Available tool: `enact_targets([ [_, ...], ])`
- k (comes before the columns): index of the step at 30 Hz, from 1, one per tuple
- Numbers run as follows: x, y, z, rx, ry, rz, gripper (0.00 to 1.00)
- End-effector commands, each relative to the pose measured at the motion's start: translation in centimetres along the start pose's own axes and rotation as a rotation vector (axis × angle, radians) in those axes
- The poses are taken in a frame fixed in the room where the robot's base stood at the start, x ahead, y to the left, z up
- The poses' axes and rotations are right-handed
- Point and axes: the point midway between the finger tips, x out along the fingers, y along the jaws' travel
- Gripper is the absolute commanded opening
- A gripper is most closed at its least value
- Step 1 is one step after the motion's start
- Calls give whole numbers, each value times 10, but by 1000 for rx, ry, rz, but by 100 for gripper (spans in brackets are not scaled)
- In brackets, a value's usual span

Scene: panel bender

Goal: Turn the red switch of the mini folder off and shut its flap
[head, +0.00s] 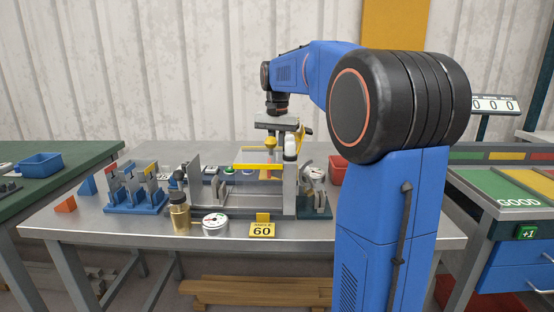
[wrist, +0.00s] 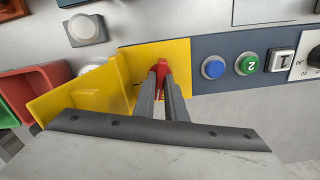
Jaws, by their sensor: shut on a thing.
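The red switch (wrist: 160,70) sits on a yellow plate (wrist: 181,57) in the control strip of the mini folder. My gripper (wrist: 163,84) is shut on the red switch, one finger on each side, and hides part of it. The yellow flap (wrist: 82,92) stands open to the left of the switch, angled out from the plate. My gripper's palm hides its lower edge. In the head view the mini folder (head: 288,190) stands on the bench under my arm; I cannot make out the switch there.
In the wrist view a blue button (wrist: 214,67) and a green button (wrist: 247,64) lie right of the switch. Red and green bins (wrist: 38,83) are at the left. In the head view a brass bottle (head: 179,213) and a round gauge (head: 215,222) stand in front.

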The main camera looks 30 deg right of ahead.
Motion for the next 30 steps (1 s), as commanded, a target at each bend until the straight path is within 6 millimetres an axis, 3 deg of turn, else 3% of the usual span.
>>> enact_targets([
  [12, 0, 0, 0, -244, 1, -1, 0],
  [30, -1, 0, 0, -303, 2, -1, 0],
])
